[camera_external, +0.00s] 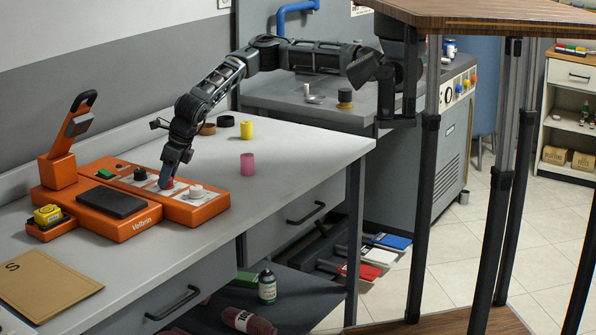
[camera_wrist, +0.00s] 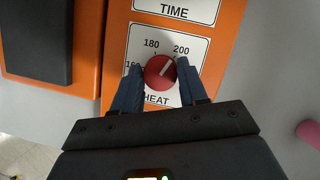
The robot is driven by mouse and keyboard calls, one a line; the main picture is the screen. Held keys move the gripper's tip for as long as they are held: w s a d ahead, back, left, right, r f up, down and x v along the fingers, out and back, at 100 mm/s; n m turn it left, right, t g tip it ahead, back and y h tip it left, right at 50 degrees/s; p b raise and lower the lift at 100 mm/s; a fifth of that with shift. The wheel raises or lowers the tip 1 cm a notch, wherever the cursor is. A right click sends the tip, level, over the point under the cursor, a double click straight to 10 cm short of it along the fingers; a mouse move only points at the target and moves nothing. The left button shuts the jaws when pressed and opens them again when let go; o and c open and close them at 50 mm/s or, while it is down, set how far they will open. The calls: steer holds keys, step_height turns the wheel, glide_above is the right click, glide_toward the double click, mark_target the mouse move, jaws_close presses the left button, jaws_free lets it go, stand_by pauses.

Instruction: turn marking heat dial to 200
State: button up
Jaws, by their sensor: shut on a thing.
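The red heat dial (camera_wrist: 160,72) sits on a white label on the orange press in the wrist view. The HEAT label is partly covered, and the left finger partly hides the 160 mark. In the external view my gripper (camera_external: 168,176) reaches down onto the orange press (camera_external: 135,228), and the red dial (camera_external: 165,185) shows only in part below the fingers.
A grey-white knob (camera_external: 196,190) stands right of the heat dial, another knob (camera_external: 140,174) left of it. The press's upright handle (camera_external: 70,135) is at left. A pink spool (camera_external: 247,164) and yellow spool (camera_external: 247,130) stand behind right. The counter's front right is clear.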

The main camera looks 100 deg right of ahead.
steer(key=shift+f+m+b, duration=0.15)
steer(key=shift+m+b, duration=0.3)
steer(key=shift+m, duration=0.05)
steer(key=o, duration=1)
steer(key=shift+b+v, duration=0.3)
steer(key=shift+v, duration=3.7)
steer(key=shift+w+a, duration=0.1)
steer(key=shift+a, duration=0.15)
